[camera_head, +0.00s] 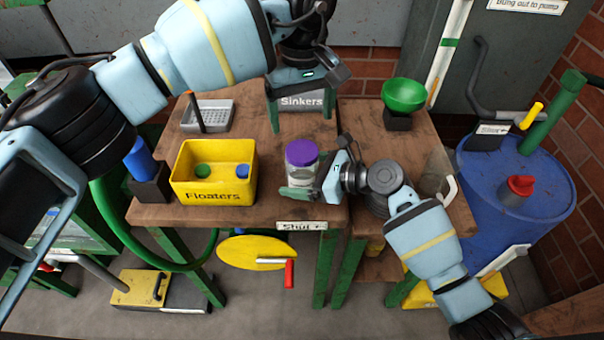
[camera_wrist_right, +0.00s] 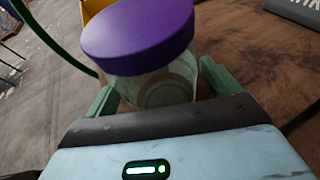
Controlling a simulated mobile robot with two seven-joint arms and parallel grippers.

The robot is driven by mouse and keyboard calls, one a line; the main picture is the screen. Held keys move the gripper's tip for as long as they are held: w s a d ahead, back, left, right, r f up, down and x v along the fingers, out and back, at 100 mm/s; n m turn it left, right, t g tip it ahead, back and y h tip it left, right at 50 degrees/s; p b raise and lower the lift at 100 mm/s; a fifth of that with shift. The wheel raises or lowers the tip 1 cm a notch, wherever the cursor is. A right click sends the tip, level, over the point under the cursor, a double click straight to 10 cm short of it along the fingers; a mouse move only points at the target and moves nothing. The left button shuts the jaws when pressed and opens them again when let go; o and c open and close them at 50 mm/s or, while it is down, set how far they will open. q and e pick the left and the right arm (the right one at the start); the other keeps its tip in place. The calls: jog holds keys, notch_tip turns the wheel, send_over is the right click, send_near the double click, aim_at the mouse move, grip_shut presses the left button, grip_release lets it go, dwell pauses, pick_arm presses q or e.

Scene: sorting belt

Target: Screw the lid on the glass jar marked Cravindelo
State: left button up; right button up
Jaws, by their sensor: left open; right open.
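A glass jar (camera_head: 301,177) stands on the wooden table with a purple lid (camera_head: 301,152) on its top. Whether the lid is threaded tight cannot be told, and no name on the jar is readable. In the right wrist view the jar (camera_wrist_right: 155,88) and the purple lid (camera_wrist_right: 138,36) are close up. My right gripper (camera_wrist_right: 163,93) is open, its green fingers on either side of the jar below the lid; contact is unclear. My left gripper (camera_head: 301,106) is open and empty, pointing down behind and above the jar, near the Sinkers box.
A yellow Floaters bin (camera_head: 213,197) stands left of the jar. A grey Sinkers box (camera_head: 302,99) is behind it. A green bowl on a dark stand (camera_head: 404,95) is at the back right, and a grey tray (camera_head: 208,115) at the back left. A blue drum (camera_head: 515,200) stands right.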

jog(key=shift+c, duration=0.4)
jog(key=c, duration=1.2)
pick_arm(q)
jog(key=shift+c, duration=1)
pick_arm(e)
jog(key=c, duration=0.5)
grip_shut()
pick_arm(q)
jog(key=n, duration=2.3)
jog(key=shift+n, duration=0.4)
jog(key=n, duration=0.3)
